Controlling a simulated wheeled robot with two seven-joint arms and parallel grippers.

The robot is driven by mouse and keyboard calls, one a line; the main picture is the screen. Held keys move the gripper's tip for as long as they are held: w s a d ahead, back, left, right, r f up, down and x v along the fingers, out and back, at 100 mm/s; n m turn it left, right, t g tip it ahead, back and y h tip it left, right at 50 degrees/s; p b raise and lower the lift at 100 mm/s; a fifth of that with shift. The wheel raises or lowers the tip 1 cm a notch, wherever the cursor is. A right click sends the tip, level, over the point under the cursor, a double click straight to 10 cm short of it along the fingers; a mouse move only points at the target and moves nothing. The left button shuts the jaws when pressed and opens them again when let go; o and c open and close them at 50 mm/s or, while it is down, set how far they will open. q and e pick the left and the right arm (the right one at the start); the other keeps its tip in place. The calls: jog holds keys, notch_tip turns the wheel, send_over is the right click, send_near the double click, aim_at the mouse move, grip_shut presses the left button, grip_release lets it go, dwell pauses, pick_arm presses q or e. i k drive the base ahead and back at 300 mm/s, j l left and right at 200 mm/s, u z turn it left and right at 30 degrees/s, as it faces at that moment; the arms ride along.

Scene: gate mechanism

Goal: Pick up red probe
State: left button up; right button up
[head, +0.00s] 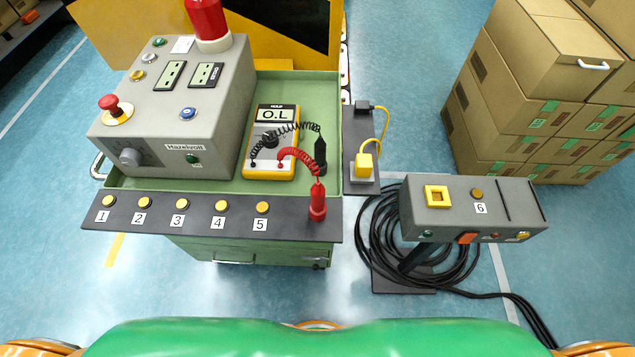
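The red probe (318,200) stands upright at the right end of the dark front strip (330,229), right of the contact marked 5. Its coiled red lead (299,156) runs to the yellow multimeter (270,142), whose display reads "O.L". The black probe (318,147) stands upright behind it, right of the multimeter, on a coiled black lead. Neither of my grippers is in view. Only green and orange parts of my own body show along the bottom edge.
A grey control box (180,105) with buttons fills the left of the green cart (258,186). Numbered brass contacts line the strip. On the right are a grey box marked 6 (473,209), coiled black cable (385,240) and stacked cartons (535,100). Blue floor is clear in front.

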aim_at(318, 208)
jog(key=z, duration=1.4)
jog(key=k+u, duration=0.1)
jog(key=u, duration=1.25)
jog(key=k+j+z, duration=0.1)
jog(key=j+z, duration=0.3)
jog(key=k+j+z, duration=0.15)
jog(key=z, duration=0.2)
jog(key=k+j+z, duration=0.15)
jog(key=j+z, duration=0.25)
jog(key=l, duration=0.1)
